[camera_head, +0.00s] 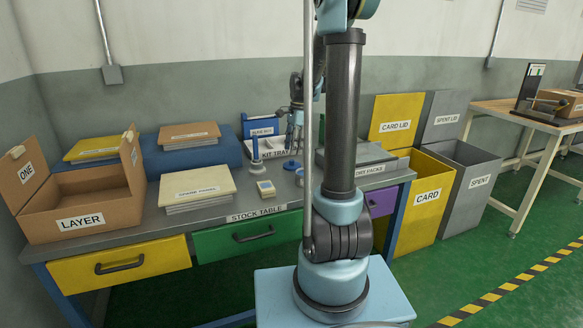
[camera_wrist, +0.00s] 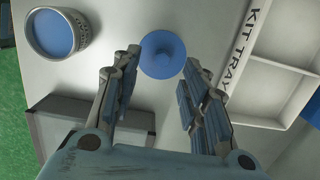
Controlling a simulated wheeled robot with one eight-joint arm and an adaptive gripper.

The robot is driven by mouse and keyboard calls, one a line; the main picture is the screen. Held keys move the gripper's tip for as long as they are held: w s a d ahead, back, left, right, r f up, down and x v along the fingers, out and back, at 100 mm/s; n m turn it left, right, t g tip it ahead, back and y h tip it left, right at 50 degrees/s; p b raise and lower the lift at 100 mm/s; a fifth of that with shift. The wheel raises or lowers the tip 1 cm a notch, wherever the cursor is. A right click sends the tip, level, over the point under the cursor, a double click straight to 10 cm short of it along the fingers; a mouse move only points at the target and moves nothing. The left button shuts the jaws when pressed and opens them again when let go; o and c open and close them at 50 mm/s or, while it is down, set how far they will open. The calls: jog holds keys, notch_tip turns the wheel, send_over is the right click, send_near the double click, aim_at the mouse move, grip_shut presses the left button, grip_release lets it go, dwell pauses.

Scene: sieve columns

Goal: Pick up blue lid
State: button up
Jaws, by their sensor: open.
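In the head view the blue lid (camera_head: 291,165) lies near the table's middle, in front of the kit tray. My gripper (camera_wrist: 163,62) is open, its fingers on either side of the lid, with nothing held. In the head view my gripper (camera_head: 294,143) points down above the lid. I cannot tell its exact height above it.
A round metal cup with blue inside (camera_wrist: 57,33) stands left of the lid in the wrist view. The white kit tray (camera_wrist: 262,75) is close on the right. A grey box (camera_wrist: 62,128) lies lower left. A blue-and-white upright tool (camera_head: 256,152) stands left of the lid in the head view.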

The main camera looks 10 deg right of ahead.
aim_at(292, 160)
jog(key=shift+w+a+f, duration=0.1)
jog(key=shift+a+f, duration=0.05)
jog(key=shift+f, duration=1.25)
jog(key=shift+w+a+f, duration=0.1)
jog(key=shift+f, duration=1.25)
jog(key=c, duration=0.9)
